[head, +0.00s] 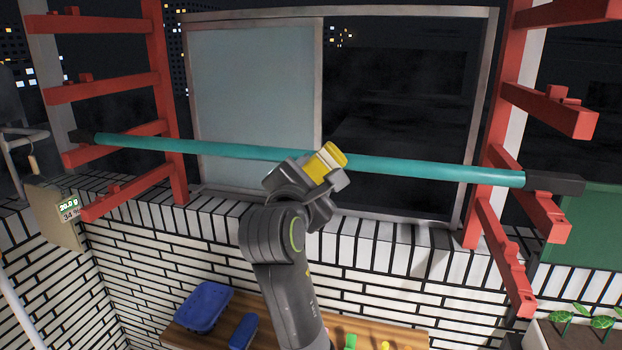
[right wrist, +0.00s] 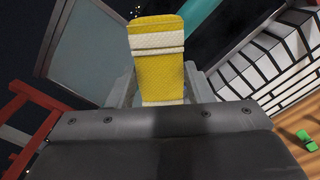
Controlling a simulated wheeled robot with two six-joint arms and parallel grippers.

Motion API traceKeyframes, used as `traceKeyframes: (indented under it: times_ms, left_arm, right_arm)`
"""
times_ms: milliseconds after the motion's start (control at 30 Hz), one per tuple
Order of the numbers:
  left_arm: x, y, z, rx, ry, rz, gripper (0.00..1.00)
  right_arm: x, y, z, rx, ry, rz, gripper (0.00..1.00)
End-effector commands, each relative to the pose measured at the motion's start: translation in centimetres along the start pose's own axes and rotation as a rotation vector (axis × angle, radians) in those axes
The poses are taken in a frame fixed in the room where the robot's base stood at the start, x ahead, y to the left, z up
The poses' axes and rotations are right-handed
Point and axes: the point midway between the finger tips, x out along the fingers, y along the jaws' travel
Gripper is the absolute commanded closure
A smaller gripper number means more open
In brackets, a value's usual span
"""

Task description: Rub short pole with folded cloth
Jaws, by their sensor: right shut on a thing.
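A teal pole (head: 420,168) with dark ends lies across the red rack arms on both sides, in front of the window. My right gripper (head: 322,172) is shut on a folded yellow cloth with white stripes (head: 329,156). The cloth is at the middle of the pole and overlaps it in the head view; I cannot tell whether they touch. In the right wrist view the cloth (right wrist: 157,65) stands up between the fingers, and part of the pole (right wrist: 205,18) shows behind it to the right. My left gripper is not in view.
Red racks with several arms stand at left (head: 165,100) and right (head: 507,90). A white brick wall (head: 380,245) is below the window (head: 255,85). A wooden bench (head: 275,318) below holds a blue tray (head: 203,307). Green plants (head: 600,321) are at lower right.

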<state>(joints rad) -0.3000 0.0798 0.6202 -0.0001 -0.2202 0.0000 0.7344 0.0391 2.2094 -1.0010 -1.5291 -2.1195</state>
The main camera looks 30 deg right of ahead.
Motion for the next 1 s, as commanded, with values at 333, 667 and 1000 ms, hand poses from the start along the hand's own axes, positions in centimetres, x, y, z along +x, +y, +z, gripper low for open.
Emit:
traceKeyframes:
  times_ms: [333,667,1000]
  left_arm:
    - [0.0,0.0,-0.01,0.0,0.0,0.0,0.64]
    - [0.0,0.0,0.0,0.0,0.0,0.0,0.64]
    - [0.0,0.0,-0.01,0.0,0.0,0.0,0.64]
  right_arm:
    - [0.01,0.01,0.0,0.001,0.0,0.0,0.72]
    - [0.28,0.03,-0.01,0.0,0.0,0.001,0.72]
    - [0.95,0.03,0.0,0.0,-0.001,0.001,0.72]
